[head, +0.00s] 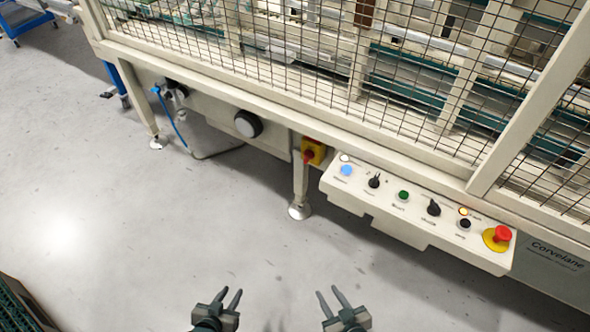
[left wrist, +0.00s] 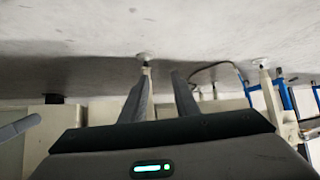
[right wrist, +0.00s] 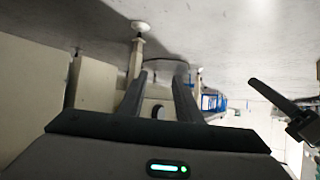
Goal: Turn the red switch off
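A red rotary switch (head: 308,155) on a yellow plate is mounted on the machine frame, above a machine leg, left of the control panel. It is too small to read its position surely. My left gripper (head: 229,296) is at the bottom of the head view, empty, its fingers apart. My right gripper (head: 333,296) is to its right, also empty with fingers apart. Both are well short of the switch. The wrist views show the fingers of the left gripper (left wrist: 160,85) and the right gripper (right wrist: 165,88) with nothing between them.
The control panel (head: 385,215) carries several knobs and buttons and a red emergency stop (head: 502,233) on its right end. A wire mesh guard (head: 400,70) rises above the frame. A dark green crate (head: 22,305) is at bottom left. The floor before the machine is clear.

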